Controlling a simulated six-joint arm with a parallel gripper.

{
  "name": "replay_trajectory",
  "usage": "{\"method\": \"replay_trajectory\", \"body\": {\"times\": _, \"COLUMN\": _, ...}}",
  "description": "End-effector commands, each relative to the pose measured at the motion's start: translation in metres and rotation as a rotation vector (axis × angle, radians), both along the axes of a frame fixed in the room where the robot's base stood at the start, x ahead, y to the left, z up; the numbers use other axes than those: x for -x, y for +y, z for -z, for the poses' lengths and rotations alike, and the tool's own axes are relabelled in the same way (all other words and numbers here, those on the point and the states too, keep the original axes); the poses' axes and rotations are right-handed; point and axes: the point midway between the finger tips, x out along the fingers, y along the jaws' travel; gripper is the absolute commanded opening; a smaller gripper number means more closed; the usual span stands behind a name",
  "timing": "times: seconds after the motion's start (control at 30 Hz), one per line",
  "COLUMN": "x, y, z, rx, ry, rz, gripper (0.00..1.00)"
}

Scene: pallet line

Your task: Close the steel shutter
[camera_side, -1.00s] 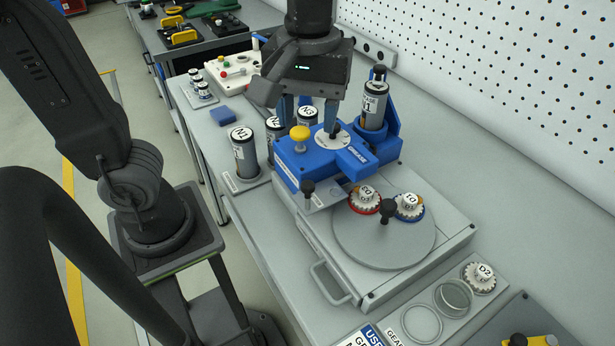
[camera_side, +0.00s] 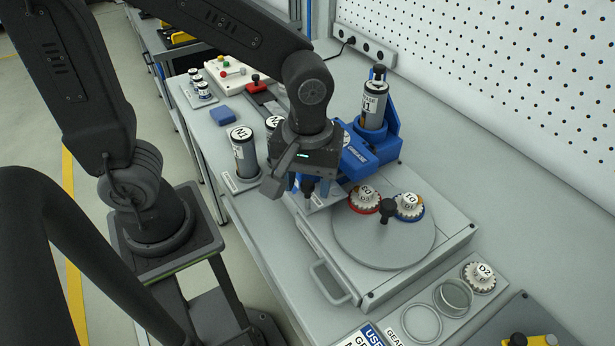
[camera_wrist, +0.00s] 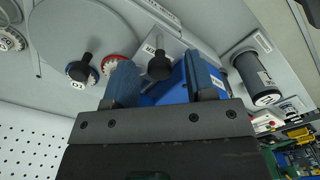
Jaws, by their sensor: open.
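The steel shutter (camera_side: 322,202) appears to be the small grey plate with a black knob (camera_side: 308,189) at the front of the blue grease unit (camera_side: 368,158). Its knob (camera_wrist: 159,68) also shows in the wrist view, along with part of the labelled plate. My gripper (camera_side: 299,187) is open and empty, pointing down over the knob. In the wrist view, the knob lies between the two blue fingers of my gripper (camera_wrist: 161,66), seemingly below the tips. I cannot tell whether they touch it.
A round grey turntable (camera_side: 385,250) beside the shutter carries a red-rimmed gear (camera_side: 365,199), a blue-rimmed gear (camera_side: 409,206) and a black knob. A grease cartridge (camera_side: 374,105) stands upright behind. Cartridge N1 (camera_side: 243,155) stands left of my gripper.

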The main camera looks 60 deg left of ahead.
Motion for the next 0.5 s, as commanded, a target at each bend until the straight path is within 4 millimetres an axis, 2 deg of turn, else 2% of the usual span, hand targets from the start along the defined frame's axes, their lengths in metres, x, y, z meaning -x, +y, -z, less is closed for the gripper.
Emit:
{"method": "replay_trajectory", "body": {"times": 0.1, "x": 0.0, "y": 0.0, "z": -0.0001, "rx": 0.0, "ry": 0.0, "rz": 0.0, "gripper": 0.49}}
{"method": "replay_trajectory", "body": {"times": 0.5, "x": 0.0, "y": 0.0, "z": -0.0005, "rx": 0.0, "ry": 0.0, "rz": 0.0, "gripper": 0.11}}
